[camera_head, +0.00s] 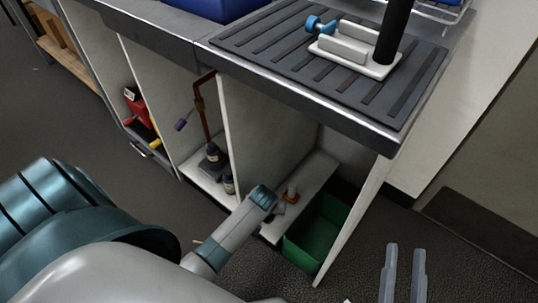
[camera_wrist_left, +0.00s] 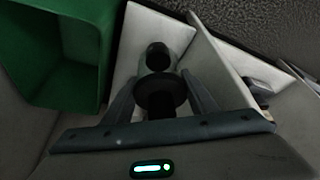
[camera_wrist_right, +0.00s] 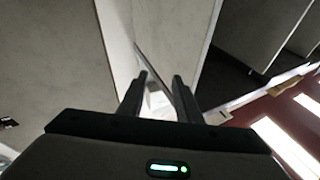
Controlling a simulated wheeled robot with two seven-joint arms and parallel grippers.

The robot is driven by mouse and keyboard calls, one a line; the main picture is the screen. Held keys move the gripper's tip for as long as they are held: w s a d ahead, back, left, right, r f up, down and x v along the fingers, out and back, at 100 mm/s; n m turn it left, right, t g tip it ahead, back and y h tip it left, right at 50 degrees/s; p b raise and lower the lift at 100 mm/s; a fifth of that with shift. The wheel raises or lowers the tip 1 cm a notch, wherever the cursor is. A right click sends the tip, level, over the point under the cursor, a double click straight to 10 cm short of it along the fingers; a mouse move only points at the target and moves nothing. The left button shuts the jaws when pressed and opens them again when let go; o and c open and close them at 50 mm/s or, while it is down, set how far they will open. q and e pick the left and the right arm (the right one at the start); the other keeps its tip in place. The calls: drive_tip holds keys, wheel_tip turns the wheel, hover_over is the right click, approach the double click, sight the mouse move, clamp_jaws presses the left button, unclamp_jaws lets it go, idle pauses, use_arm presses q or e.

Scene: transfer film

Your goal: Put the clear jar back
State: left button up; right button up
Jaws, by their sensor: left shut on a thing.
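My left arm reaches into the right-hand compartment under the bench. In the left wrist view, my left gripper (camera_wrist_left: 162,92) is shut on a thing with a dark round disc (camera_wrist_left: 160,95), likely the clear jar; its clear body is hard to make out. Just beyond it, a dark round top with a greyish part (camera_wrist_left: 158,58) shows over the white shelf (camera_wrist_left: 135,60). I cannot tell whether the held thing touches the shelf. In the head view, the left fingers are mostly hidden behind my wrist. My right gripper (camera_head: 403,265) is open and empty, low at the right, over the floor.
A green bin (camera_head: 318,232) stands right of the shelf, beside the compartment's right panel (camera_head: 350,222). Dark bottles (camera_head: 213,158) stand in the middle compartment. The bench top's ribbed mat (camera_head: 280,45) overhangs.

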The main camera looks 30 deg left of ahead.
use_arm(q)
drive_tip(key=shift+w+f, duration=0.1)
drive_tip(key=shift+w, duration=0.25)
use_arm(e)
drive_tip(key=shift+s+r+t, duration=0.2)
drive_tip(key=shift+r+t, duration=0.1)
drive_tip(key=shift+r, duration=0.2)
